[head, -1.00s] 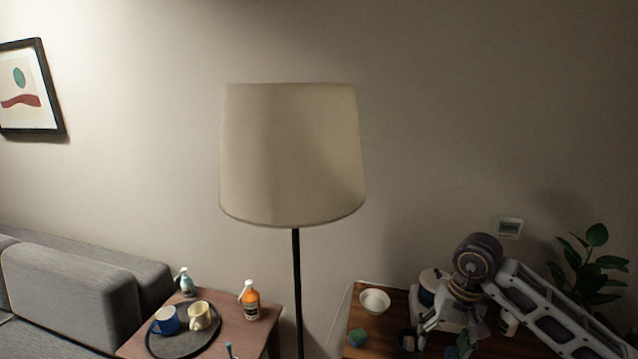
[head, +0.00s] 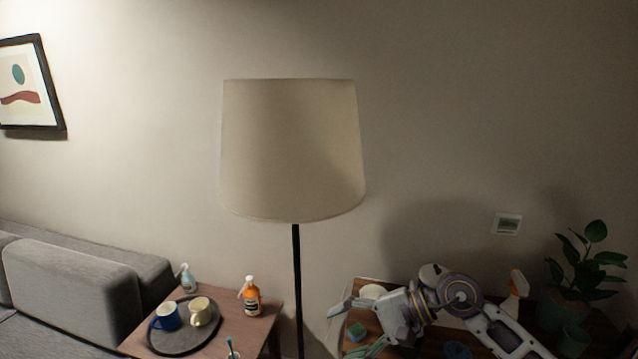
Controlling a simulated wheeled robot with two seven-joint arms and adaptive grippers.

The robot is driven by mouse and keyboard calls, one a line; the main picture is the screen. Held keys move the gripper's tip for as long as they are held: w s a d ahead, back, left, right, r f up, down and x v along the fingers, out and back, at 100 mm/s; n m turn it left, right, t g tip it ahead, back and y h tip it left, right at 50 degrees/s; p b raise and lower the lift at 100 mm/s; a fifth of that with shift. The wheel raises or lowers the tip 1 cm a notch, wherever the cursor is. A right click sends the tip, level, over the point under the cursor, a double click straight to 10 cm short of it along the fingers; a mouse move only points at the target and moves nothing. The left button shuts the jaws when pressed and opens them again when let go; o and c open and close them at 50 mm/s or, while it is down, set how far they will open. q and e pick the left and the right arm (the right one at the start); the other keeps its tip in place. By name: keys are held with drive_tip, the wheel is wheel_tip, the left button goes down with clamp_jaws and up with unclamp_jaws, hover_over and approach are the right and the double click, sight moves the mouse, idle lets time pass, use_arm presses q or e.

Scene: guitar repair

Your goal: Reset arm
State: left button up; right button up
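My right arm comes in from the lower right in the head view, over the wooden table. My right gripper (head: 350,329) points left, its fingers spread wide apart near the table's left edge. My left arm and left gripper are not in view.
A floor lamp (head: 292,150) stands in the middle, left of my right gripper. A side table (head: 262,333) holds a tray with two mugs and bottles.

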drive_tip(key=a+r+m+t+y, duration=0.35)
drive_tip(key=r+m+y, duration=0.2)
drive_tip(key=r, duration=0.25)
drive_tip(key=w+d+r+m+t+h, duration=0.3)
drive_tip(key=m+t, duration=0.4)
drive_tip(key=m, duration=0.6)
drive_tip(key=w+d+r+m+t+h, duration=0.25)
drive_tip(key=w+d+m+t, duration=0.25)
drive_tip(key=m+t, duration=0.5)
drive_tip(key=d+f+m+g+h, duration=0.5)
drive_tip(key=d+f+m+h, duration=0.9)
drive_tip(key=m, duration=0.8)
drive_tip(key=s+a+f+m+g+y, duration=0.2)
drive_tip(key=s+f+m+g, duration=1)
drive_tip(key=s+f, duration=0.95)
wheel_tip(320, 180, down, 34)
drive_tip(key=s+g, duration=0.2)
drive_tip(key=s, duration=0.1)
drive_tip(key=s+d+f, duration=0.2)
drive_tip(key=s+f, duration=0.7)
drive_tip(key=s, duration=0.1)
drive_tip(key=s+d+f+n+g, duration=0.1)
drive_tip(key=s+d+f, duration=0.2)
drive_tip(key=s+f, duration=0.7)
drive_tip(key=shift+s, duration=0.75)
